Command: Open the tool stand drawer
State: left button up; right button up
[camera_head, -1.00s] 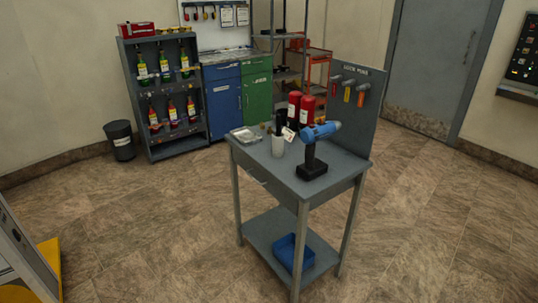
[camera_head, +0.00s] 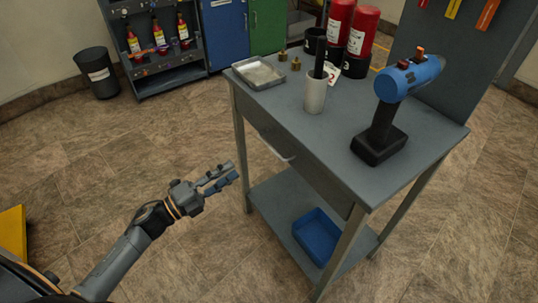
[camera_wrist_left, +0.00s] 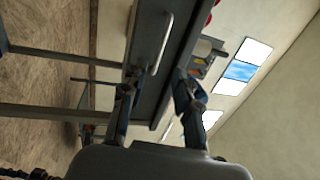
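The tool stand (camera_head: 330,128) is a grey metal table in the head view, with a lower shelf. Its drawer (camera_head: 312,168) is under the top, and the front looks flush with the frame. A pale bar handle (camera_head: 276,147) is on the drawer front; it also shows in the left wrist view (camera_wrist_left: 162,42). My left gripper (camera_head: 234,171) is open and empty, left of the stand and apart from the handle. In the wrist view its spread fingers (camera_wrist_left: 155,82) point toward the drawer front, with the handle ahead between them. My right gripper is not in view.
On the stand are a blue drill (camera_head: 408,78), a white cup (camera_head: 315,95), a metal tray (camera_head: 258,73) and red cylinders (camera_head: 362,30). A blue bin (camera_head: 316,236) sits on the lower shelf. A dark waste bin (camera_head: 97,73) stands far left.

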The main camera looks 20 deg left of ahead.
aim_at(269, 145)
pick_arm(q)
jog(key=x, duration=1.3)
jog(key=shift+d+r+p, duration=0.25)
jog(key=shift+p, duration=0.1)
jog(key=shift+c, duration=0.2)
grip_shut()
